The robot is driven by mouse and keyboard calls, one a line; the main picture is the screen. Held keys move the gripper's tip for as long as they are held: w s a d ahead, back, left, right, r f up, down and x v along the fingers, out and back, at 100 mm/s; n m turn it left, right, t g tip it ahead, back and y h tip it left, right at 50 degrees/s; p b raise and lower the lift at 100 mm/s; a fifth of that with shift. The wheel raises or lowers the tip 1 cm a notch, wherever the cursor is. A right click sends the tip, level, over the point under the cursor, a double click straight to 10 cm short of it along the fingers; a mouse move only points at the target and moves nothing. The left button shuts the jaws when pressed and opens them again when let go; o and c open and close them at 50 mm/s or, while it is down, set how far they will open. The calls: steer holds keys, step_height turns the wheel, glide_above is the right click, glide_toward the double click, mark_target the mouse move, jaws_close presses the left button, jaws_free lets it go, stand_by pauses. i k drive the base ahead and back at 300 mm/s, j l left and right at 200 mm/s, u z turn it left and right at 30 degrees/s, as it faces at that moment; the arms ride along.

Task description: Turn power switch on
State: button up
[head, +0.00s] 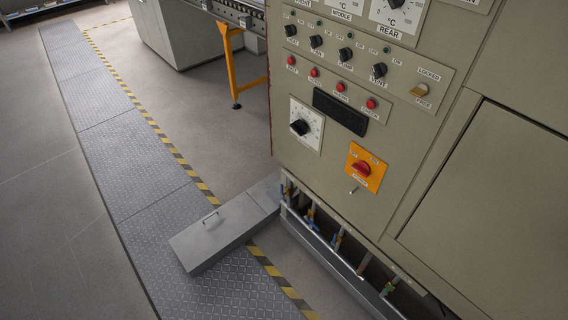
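The power switch (361,169) is a red rotary knob on an orange-yellow plate, low on the beige control panel (290,150). Small lettering surrounds the knob, too small to read surely. Its on or off position cannot be told. A small metal key or pin (353,191) sticks out just below the plate. My gripper is not in view, and nothing covers the switch.
Black knobs, red lamps, a dial (304,126) and a brass locked/free switch (420,90) surround it. A grey metal box (215,234) lies on the floor left of the cabinet. Pipes (337,240) run under the panel. Open floor (60,220) lies left.

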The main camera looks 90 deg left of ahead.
mark_target(362, 167)
steer(key=u, duration=2.45)
steer(key=k+z, duration=0.25)
steer(key=z, duration=0.25)
steer(key=k+l+z, duration=0.15)
steer(key=z, duration=0.3)
steer(key=k+l+u, duration=0.25)
steer(key=i+j+z, duration=0.15)
steer(key=z, duration=0.15)
